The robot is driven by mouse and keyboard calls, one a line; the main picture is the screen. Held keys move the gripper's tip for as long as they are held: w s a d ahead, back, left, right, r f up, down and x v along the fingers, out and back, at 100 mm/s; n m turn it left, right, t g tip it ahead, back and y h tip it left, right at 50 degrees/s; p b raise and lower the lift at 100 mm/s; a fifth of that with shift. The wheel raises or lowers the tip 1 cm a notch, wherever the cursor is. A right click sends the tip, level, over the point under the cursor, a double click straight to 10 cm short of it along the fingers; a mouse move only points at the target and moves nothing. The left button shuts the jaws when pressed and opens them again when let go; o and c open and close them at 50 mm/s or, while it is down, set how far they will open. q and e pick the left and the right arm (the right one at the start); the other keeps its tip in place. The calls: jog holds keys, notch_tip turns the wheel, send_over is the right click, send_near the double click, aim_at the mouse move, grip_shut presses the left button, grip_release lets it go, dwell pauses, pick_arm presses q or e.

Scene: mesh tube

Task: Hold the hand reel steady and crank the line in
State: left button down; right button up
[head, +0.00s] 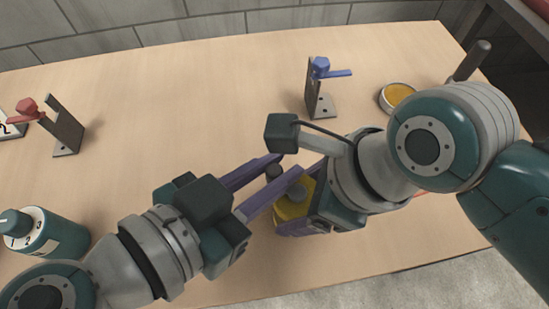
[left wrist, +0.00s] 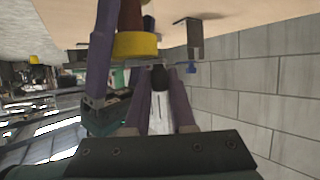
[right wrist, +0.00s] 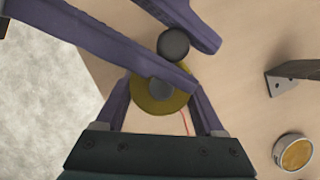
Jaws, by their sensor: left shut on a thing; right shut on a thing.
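The hand reel (head: 291,209) is a yellow disc with a grey hub (right wrist: 160,90). In the left wrist view its yellow rim (left wrist: 135,45) shows with a reddish-brown part. My right gripper (head: 303,203), partly hidden by its own wrist, is shut around the reel; its fingers lie on both sides in the right wrist view. The crank has a dark round knob (right wrist: 173,43), beside the reel's rim. My left gripper (head: 285,169) is shut on this knob (left wrist: 160,78), its purple fingers reaching across the reel. A thin red line (right wrist: 187,122) leaves the reel.
A blue-knobbed bracket (head: 318,90) stands beyond the reel, a red-knobbed one (head: 65,128) at left. A round yellow-filled tin (head: 397,97) lies at right and a numbered teal bottle (head: 42,232) at near left. The table (head: 190,95) is clear in the middle back.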

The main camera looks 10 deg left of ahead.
pick_arm(q)
jog(key=shift+w+m+h, duration=0.1)
jog(key=shift+m+h, duration=0.2)
jog(key=shift+w+d+f+m+g+h, duration=0.1)
jog(key=shift+w+d+m+g+h, duration=0.2)
jog(key=shift+m+g+h, duration=1.05)
jog(key=shift+w+d+r+m+g+h, duration=0.1)
jog(key=shift+w+d+m+g+h, duration=0.25)
jog(key=shift+m+g, duration=1.85)
jog(key=shift+w+d+f+m+g+h, duration=0.1)
jog(key=shift+w+d+m+g+h, duration=0.2)
jog(key=shift+m+g+h, duration=1)
jog(key=shift+m+g+y, duration=0.45)
jog(key=shift+g+y, duration=0.05)
jog(key=shift+g, duration=0.35)
jog(key=c, duration=0.7)
grip_release()
jog(key=shift+c, duration=0.2)
jog(key=shift+a, duration=0.1)
